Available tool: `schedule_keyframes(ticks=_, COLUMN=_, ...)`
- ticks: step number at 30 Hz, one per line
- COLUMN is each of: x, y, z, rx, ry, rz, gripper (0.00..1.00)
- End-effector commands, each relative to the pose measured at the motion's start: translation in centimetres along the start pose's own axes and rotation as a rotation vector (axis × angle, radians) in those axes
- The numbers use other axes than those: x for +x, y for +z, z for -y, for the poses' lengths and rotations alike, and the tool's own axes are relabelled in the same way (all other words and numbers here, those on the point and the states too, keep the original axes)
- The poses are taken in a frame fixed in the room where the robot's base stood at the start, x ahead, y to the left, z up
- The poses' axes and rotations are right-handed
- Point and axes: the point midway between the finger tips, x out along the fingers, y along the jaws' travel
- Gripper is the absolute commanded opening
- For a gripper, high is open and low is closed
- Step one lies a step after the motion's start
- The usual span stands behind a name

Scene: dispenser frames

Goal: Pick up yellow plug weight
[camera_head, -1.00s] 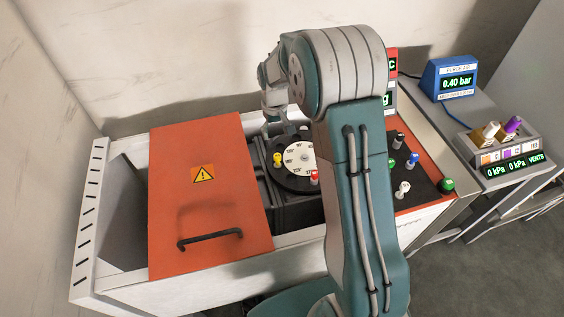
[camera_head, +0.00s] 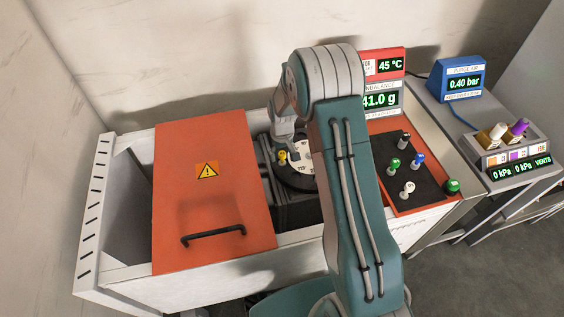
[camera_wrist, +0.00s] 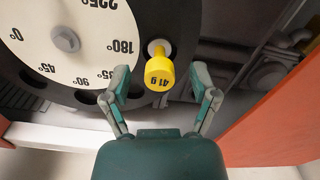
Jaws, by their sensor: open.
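The yellow plug weight (camera_wrist: 159,73), marked "41 g", stands in the black rim of the round rotor in the wrist view. It also shows in the head view (camera_head: 282,158), at the left of the rotor. My gripper (camera_wrist: 163,85) is open in the wrist view, with one finger to the left of the yellow weight and one to its right. The fingers do not touch it. In the head view my gripper (camera_head: 285,150) is just above the weight, partly hidden by my arm. The rotor's white degree dial (camera_wrist: 75,40) is beside the weight.
An orange lid (camera_head: 205,215) with a black handle lies left of the rotor. A black tray (camera_head: 397,168) with green, blue, white and grey plugs is at the right. Displays (camera_head: 380,98) reading 45 °C and 41.0 g stand behind. An orange edge (camera_wrist: 272,120) is close right in the wrist view.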

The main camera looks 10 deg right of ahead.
Motion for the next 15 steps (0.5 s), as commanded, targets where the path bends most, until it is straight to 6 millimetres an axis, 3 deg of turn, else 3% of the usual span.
schedule_keyframes(ticks=6, x=0.11, y=-0.02, z=0.01, rx=0.0, ry=0.0, rz=-0.001, gripper=0.76)
schedule_keyframes(ticks=7, x=0.11, y=-0.02, z=0.01, rx=0.0, ry=0.0, rz=-0.001, gripper=0.67)
schedule_keyframes(ticks=9, x=0.1, y=-0.02, z=0.01, rx=0.0, ry=0.0, rz=-0.001, gripper=0.36)
schedule_keyframes(ticks=12, x=0.09, y=-0.02, z=0.01, rx=0.0, ry=0.0, rz=0.0, gripper=0.0)
schedule_keyframes(ticks=15, x=0.12, y=-0.02, z=0.01, rx=0.0, ry=0.0, rz=0.0, gripper=0.0)
